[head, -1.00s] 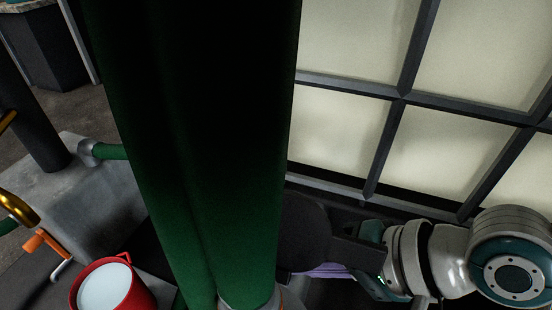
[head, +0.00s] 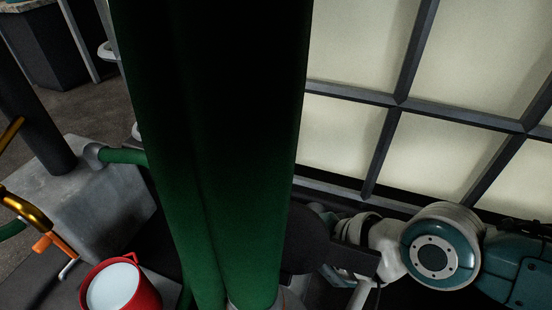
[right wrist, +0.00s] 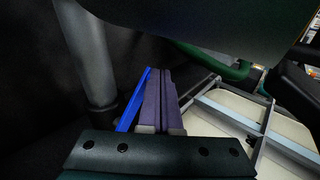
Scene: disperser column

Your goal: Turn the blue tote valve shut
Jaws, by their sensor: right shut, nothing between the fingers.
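The blue valve handle (right wrist: 134,100) shows in the right wrist view as a thin, slanted blue bar. My right gripper (right wrist: 160,76) has its two purple fingers shut together with nothing between them. The blue handle lies just left of the fingers in that view; I cannot tell whether they touch. The pale tote (right wrist: 217,106) in its grey cage is to the right of the fingers. In the head view the tote (head: 372,45) fills the upper right, and the right fingers and the blue handle do not show. My left gripper is not in view.
A thick green column (head: 215,150) stands in the middle of the head view. A red bucket (head: 148,290) with pale contents, an orange-handled crank (head: 45,243) and a grey block (head: 100,205) are at the lower left. A grey post (right wrist: 90,60) stands left of the fingers.

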